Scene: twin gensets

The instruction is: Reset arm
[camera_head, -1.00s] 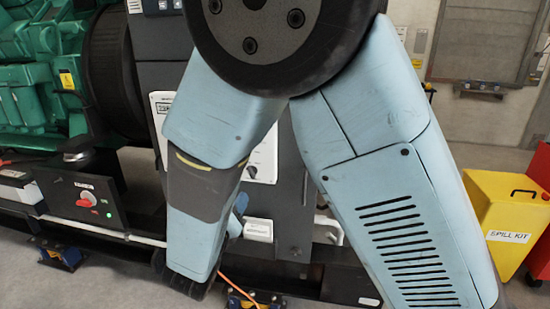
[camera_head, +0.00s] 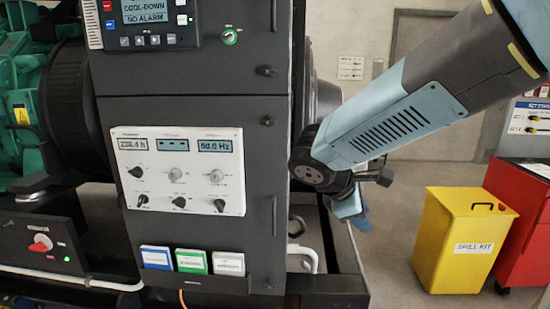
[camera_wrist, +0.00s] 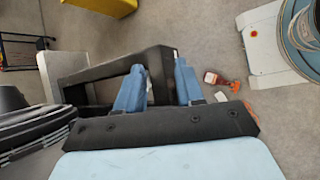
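My arm comes in from the upper right of the head view and reaches down and left, its near end just right of the dark control cabinet (camera_head: 245,150). My gripper (camera_head: 352,212) hangs low behind the arm there, partly hidden. In the wrist view my gripper (camera_wrist: 160,85) shows two blue fingers set apart, pointing toward the floor. A dark frame (camera_wrist: 95,70) shows behind and between the fingers. I see no grasped object, and I cannot tell how far the frame is from the fingertips.
The cabinet carries a white panel (camera_head: 180,165) with knobs and displays. Blue, green and white boxes sit below it. A yellow spill kit bin (camera_head: 460,240) and a red cabinet (camera_head: 525,205) stand right. A red-labelled bottle (camera_wrist: 212,78) lies on the floor.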

